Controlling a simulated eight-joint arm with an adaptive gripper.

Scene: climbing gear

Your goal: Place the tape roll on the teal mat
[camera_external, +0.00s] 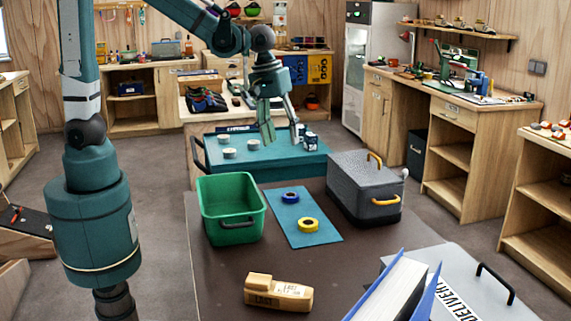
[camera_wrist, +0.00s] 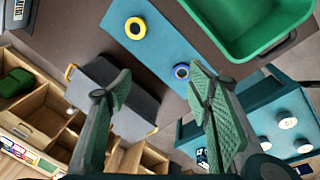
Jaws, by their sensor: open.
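A flat blue-teal mat (camera_external: 322,236) lies on the brown table. The wrist view shows the mat (camera_wrist: 157,48), the yellow roll (camera_wrist: 135,28) and the blue roll (camera_wrist: 181,71). Several white roll-like pieces (camera_external: 229,153) rest on the teal-topped cart behind; they also show in the wrist view (camera_wrist: 287,122). My gripper (camera_external: 283,132) is open and empty, pointing down above the cart's area. Its fingers (camera_wrist: 160,75) frame the wrist view.
A green bin (camera_external: 238,233) stands left of the mat and a grey lidded box (camera_external: 345,188) with yellow handles stands right. A tan labelled object (camera_external: 278,293), a blue binder (camera_external: 385,290) and a grey case (camera_external: 455,275) are nearer.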

